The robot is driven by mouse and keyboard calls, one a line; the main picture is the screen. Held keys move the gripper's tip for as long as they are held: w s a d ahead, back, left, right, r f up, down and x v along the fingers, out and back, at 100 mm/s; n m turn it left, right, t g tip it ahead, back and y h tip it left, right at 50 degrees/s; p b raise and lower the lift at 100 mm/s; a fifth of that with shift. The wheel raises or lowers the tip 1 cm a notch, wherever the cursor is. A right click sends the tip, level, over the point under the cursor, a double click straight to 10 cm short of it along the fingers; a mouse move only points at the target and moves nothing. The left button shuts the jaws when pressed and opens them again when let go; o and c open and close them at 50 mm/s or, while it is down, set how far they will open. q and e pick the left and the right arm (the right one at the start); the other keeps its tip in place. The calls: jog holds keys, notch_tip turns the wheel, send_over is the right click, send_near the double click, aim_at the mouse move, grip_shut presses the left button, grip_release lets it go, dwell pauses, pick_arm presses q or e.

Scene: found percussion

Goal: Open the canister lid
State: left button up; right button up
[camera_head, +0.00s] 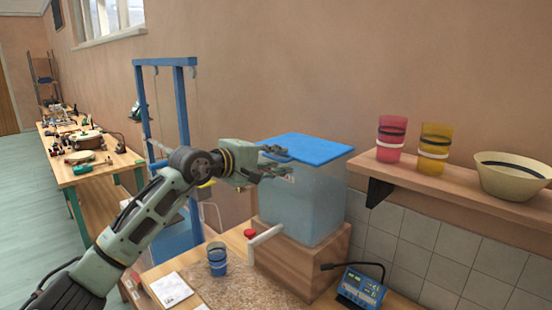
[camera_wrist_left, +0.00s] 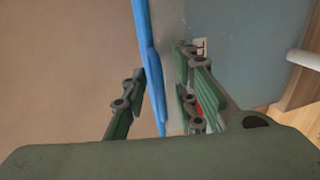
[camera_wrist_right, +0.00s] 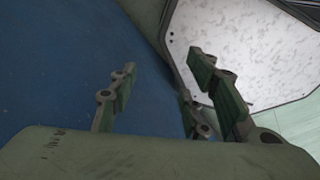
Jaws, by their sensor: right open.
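The canister (camera_head: 318,205) is a large translucent pale-blue box on a wooden block. Its flat blue lid (camera_head: 310,149) lies closed on top. My left gripper (camera_head: 277,161) is at the lid's left edge, with one finger above the rim level and the other lower beside the canister wall. In the left wrist view the lid's blue edge (camera_wrist_left: 150,65) runs between the spread fingers, with a gap on the canister side; contact on the other side is unclear. My right gripper (camera_wrist_right: 160,82) is open and empty in its own wrist view, and is outside the head view.
A white handle (camera_head: 265,236) and red knob (camera_head: 250,233) are below the gripper. A blue cup (camera_head: 217,258) and blue device (camera_head: 360,289) stand nearby. The wall shelf (camera_head: 450,195) at right holds pink (camera_head: 391,139) and yellow (camera_head: 434,150) cups and a bowl (camera_head: 512,178). A blue frame (camera_head: 139,110) stands behind my left arm.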

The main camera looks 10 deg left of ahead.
pick_arm(q)
grip_shut()
dwell(0.3)
